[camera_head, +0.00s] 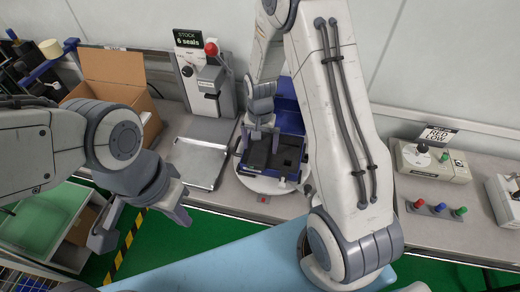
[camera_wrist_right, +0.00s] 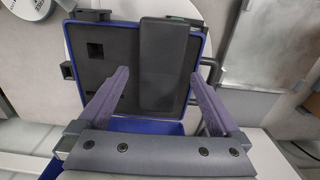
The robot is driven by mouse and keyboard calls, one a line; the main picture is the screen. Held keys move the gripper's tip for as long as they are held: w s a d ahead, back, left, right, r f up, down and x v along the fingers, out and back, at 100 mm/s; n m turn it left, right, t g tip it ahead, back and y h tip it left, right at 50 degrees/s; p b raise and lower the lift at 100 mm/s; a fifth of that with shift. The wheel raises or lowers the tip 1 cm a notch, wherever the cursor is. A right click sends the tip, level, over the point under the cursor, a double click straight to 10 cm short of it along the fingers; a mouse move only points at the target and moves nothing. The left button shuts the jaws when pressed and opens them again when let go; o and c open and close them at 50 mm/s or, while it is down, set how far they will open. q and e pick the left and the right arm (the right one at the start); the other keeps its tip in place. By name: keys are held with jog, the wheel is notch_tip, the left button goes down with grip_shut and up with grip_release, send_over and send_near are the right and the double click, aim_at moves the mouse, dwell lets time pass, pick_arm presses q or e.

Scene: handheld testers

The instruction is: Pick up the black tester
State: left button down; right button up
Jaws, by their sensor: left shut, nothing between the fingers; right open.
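The black tester (camera_wrist_right: 168,65) is a long dark block lying in the dark foam of an open blue case (camera_wrist_right: 122,124). In the head view the case (camera_head: 291,122) stands on a round white plate, and the tester (camera_head: 257,153) is partly hidden by my right gripper (camera_head: 262,128). In the right wrist view my right gripper (camera_wrist_right: 158,75) is open, with one finger on each side of the tester and its lower end between them. Whether the fingers touch it cannot be told. My left gripper (camera_head: 141,231) is shut and empty, in front of the bench at left.
A silver tray (camera_head: 200,161) lies left of the case. An open cardboard box (camera_head: 112,92) and a grey device with a red knob (camera_head: 208,85) stand further left. A beige control box (camera_head: 432,162) stands at right. Bench space right of my right arm is partly clear.

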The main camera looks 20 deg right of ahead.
jog(key=shift+f, duration=0.65)
grip_shut()
jog(key=shift+r, duration=0.15)
